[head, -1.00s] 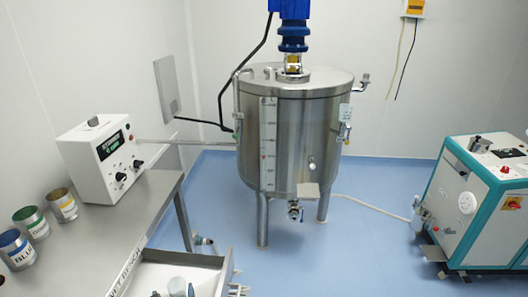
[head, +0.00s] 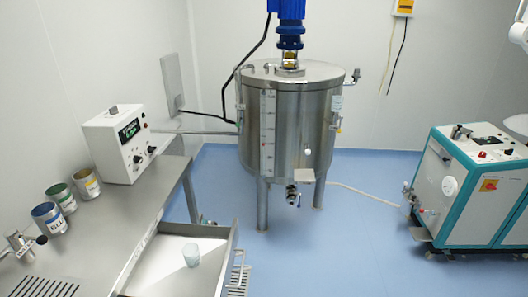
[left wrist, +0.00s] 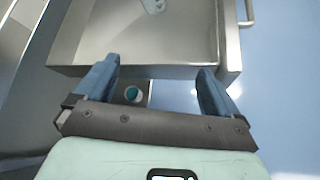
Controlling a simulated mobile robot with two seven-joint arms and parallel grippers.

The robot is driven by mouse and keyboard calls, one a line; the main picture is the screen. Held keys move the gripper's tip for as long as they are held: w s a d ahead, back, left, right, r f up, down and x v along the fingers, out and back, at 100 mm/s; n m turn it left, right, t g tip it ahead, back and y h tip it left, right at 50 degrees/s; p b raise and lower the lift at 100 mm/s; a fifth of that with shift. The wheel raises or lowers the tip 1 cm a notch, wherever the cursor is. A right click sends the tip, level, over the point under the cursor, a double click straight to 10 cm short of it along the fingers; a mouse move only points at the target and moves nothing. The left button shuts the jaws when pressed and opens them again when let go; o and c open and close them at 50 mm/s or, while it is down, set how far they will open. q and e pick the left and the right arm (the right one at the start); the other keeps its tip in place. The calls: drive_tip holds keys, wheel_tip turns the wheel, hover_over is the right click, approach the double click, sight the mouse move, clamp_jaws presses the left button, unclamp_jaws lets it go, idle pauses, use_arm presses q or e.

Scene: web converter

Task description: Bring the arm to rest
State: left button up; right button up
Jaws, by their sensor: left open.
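My left gripper (left wrist: 160,66) shows only in the left wrist view. Its two blue fingers are spread wide apart with nothing between the tips. Part of a pale object (left wrist: 153,5) in the drawer shows at the top of the left wrist view. My right gripper is not in view.
The steel bench (head: 118,225) carries a white control box (head: 118,145) and blue, green and yellow-labelled cans (head: 60,198). A steel tank (head: 290,125) stands behind. A teal-and-white machine (head: 460,185) stands at right.

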use_arm(q)
drive_tip(key=s+d+f+m+g+h+b, duration=0.1)
drive_tip(key=s+d+f+m+g+h, duration=0.15)
drive_tip(key=s+f+m, duration=0.55)
drive_tip(key=s+d+f+m+g+h, duration=0.1)
drive_tip(key=s+d+f+m+g, duration=0.3)
drive_tip(key=s+f+m, duration=0.35)
drive_tip(key=s+d+f+m+g+h, duration=0.1)
drive_tip(key=s+d+f+m+g, duration=0.1)
drive_tip(key=s+m, duration=0.4)
drive_tip(key=s+d+f+m+g+h, duration=0.1)
drive_tip(key=s+d+f+m+g, duration=0.1)
drive_tip(key=s+f+m+g, duration=0.2)
drive_tip(key=s+f+m, duration=0.2)
drive_tip(key=s+m, duration=0.1)
drive_tip(key=shift+s+d+f+b, duration=0.25)
drive_tip(key=shift+s+f+b, duration=0.05)
drive_tip(key=shift+b, duration=0.05)
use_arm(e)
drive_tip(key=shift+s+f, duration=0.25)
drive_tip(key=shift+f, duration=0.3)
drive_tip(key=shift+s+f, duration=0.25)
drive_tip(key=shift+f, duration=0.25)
use_arm(q)
drive_tip(key=shift+m, duration=0.25)
